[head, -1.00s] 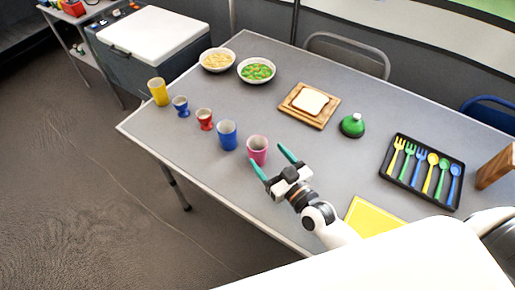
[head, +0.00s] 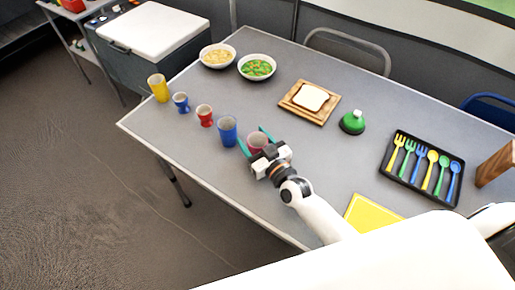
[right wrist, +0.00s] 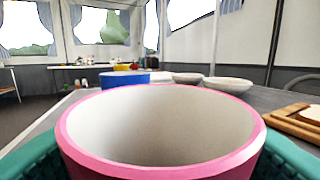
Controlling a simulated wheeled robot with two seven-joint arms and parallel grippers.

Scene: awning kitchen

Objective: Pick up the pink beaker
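The pink beaker (head: 257,140) stands upright on the grey table, at the right end of a row of cups. My right gripper (head: 254,138) is around it, with one teal finger on each side. In the right wrist view the beaker's pink rim and pale inside (right wrist: 160,130) fill the lower middle, with the teal fingers at both lower corners. The fingers look spread to about the beaker's width; whether they press on it is hard to see. My left gripper is not in view.
A blue cup (head: 227,132) stands close on the left of the pink beaker. Further left are a red cup (head: 204,115), a small blue cup (head: 181,102) and a yellow cup (head: 158,88). A bread board (head: 309,115) and a green-topped object (head: 352,122) lie to the right.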

